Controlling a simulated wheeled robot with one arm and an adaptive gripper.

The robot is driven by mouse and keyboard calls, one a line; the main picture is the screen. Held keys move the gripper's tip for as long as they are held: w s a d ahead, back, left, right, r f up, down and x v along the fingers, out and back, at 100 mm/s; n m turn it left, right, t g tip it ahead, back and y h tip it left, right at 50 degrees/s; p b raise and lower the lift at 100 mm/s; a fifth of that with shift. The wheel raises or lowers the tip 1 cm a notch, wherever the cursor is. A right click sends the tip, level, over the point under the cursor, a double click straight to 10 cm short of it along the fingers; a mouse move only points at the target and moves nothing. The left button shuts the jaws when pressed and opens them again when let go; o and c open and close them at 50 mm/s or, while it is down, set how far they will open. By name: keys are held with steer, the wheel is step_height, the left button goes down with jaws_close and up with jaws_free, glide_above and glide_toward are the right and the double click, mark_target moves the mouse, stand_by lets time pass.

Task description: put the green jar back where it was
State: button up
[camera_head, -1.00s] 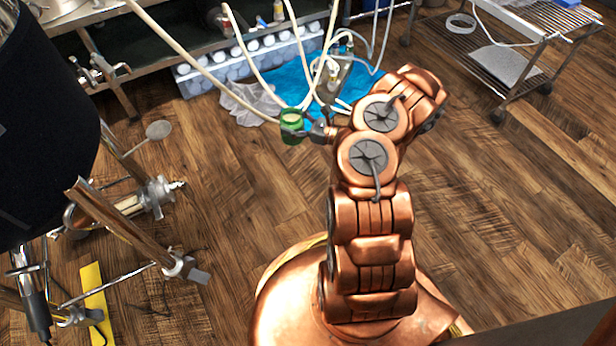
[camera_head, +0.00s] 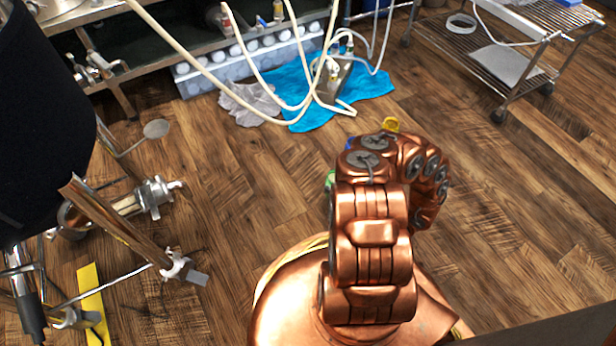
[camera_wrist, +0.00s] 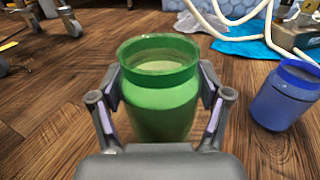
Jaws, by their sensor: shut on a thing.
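The green jar (camera_wrist: 160,95) is open-topped and upright between the two fingers of my gripper (camera_wrist: 160,105) in the wrist view. My gripper is shut on it, one finger on each side. I cannot tell whether its base touches the wooden floor. In the head view only a green sliver of the jar (camera_head: 330,180) shows at the left of my arm, and my gripper is hidden behind the arm. A blue jar (camera_wrist: 286,95) stands on the floor just to the right of the green jar, apart from it; in the head view a small blue bit shows above my arm.
A yellow object (camera_head: 391,125) shows just beyond my arm. A blue cloth (camera_head: 310,115) with hoses and a metal fitting lies farther back. Metal stand legs (camera_head: 120,225) are at left, a wire cart (camera_head: 490,60) at back right. Floor is open on both sides of my arm.

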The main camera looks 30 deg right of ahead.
steer(key=shift+s+f, duration=0.25)
steer(key=shift+w+f, duration=0.1)
steer(key=shift+w, duration=0.1)
steer(key=shift+w+a+f+b, duration=0.25)
steer(key=shift+w+f+b, duration=0.85)
steer(key=shift+w, duration=1.45)
steer(key=shift+w+a+f+b, duration=0.25)
steer(key=shift+w+f+b, duration=0.3)
steer(key=shift+w+b, duration=1.55)
steer(key=shift+w+a+f+b, duration=0.25)
steer(key=shift+w+f+b, duration=0.6)
steer(key=shift+w, duration=2.15)
steer(key=o, duration=1.4)
steer(key=shift+f, duration=0.1)
